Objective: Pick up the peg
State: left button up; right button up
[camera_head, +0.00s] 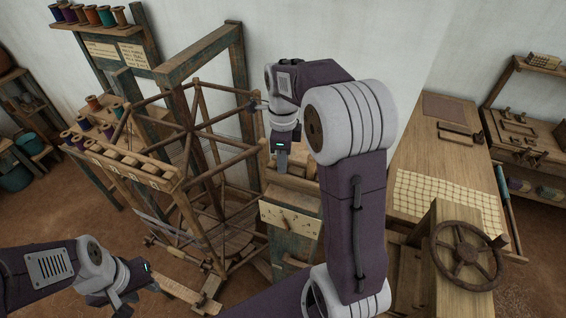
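I cannot single out the peg with certainty in the head view. My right gripper (281,170) points down in front of the warping frame's right side, just above the top of a small wooden stand (292,186). Its fingers look like one narrow block from here, so I cannot tell whether they are apart or hold anything. A small dark piece (258,105) shows beside the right wrist, at the end of the frame's axle. My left gripper (130,296) is low at the bottom left, over the floor, with its fingertips partly hidden by its own body.
The wooden warping frame (197,130) stands at centre left, beside a rack with thread spools (93,103). A pale panel with dark marks (290,218) faces forward on the stand. At right are a table with checked cloth (450,200) and a handwheel (466,254).

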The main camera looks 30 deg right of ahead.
jog(key=shift+w+f, duration=0.1)
jog(key=shift+w, duration=0.1)
grip_shut()
jog(key=shift+w+f, duration=0.15)
jog(key=shift+w, duration=0.2)
pick_arm(q)
jog(key=shift+w+f, duration=0.1)
jog(key=shift+w, duration=0.4)
pick_arm(e)
jog(key=shift+s, duration=0.1)
pick_arm(q)
jog(key=shift+s, duration=0.1)
pick_arm(e)
jog(key=shift+s, duration=0.1)
